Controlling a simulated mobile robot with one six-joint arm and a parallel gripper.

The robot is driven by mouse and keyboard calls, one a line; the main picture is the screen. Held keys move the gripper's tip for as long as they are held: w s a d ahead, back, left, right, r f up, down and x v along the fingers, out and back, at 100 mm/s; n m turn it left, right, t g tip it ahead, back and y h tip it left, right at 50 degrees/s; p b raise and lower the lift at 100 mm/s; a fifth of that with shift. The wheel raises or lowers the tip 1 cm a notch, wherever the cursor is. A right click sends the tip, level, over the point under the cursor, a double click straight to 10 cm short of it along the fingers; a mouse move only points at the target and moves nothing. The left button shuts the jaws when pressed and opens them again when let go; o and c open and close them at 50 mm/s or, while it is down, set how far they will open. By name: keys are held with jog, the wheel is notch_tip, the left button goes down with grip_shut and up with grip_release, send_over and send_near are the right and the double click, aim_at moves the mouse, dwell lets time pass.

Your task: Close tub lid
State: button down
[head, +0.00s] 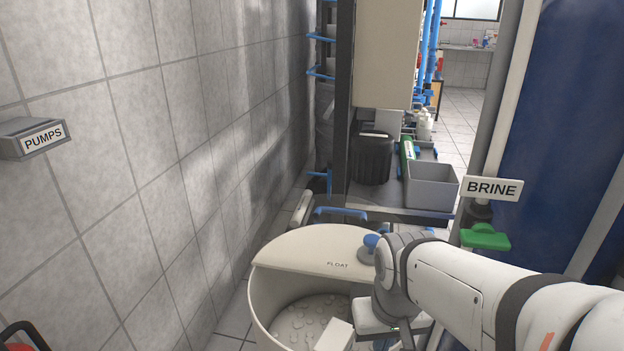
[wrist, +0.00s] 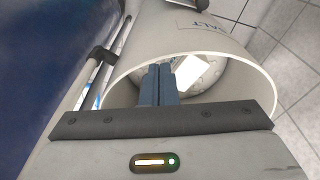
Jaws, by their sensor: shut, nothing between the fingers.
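The cream round tub (head: 262,315) stands at the bottom middle of the head view. A flat cream cover marked FLOAT (head: 320,250) lies over its back part; the front part is open and shows pale round pellets (head: 298,318). The tub wall (wrist: 205,38) with a partly visible label also shows in the wrist view. A white block-like piece (head: 335,335) is at the opening and shows inside the rim in the wrist view (wrist: 187,74); I cannot tell if it belongs to the lid. My gripper (wrist: 158,70) is shut and empty, its fingers over the tub opening.
Behind the tub stands a rack with a black canister (head: 372,158) and a grey bin (head: 431,186). A BRINE sign (head: 492,188), green valve handle (head: 486,237) and blue tank (head: 560,130) are on the right.

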notch_tip(320, 180, up, 20)
jog(key=m+t+h+p, duration=0.1)
jog(key=m+t+p, duration=0.15)
jog(key=p, duration=1.85)
send_over(339, 199)
jog(key=s+d, duration=0.2)
jog(key=w+a+m+p, duration=0.1)
jog(key=w+p, duration=0.1)
jog(key=w, duration=0.5)
jog(key=shift+s+a+f+p, duration=0.1)
jog(key=shift+f+p, duration=0.4)
jog(key=shift+f, duration=1.9)
jog(key=shift+s+f+p, duration=0.1)
jog(key=shift+f+p, duration=0.4)
jog(key=shift+f, duration=1.9)
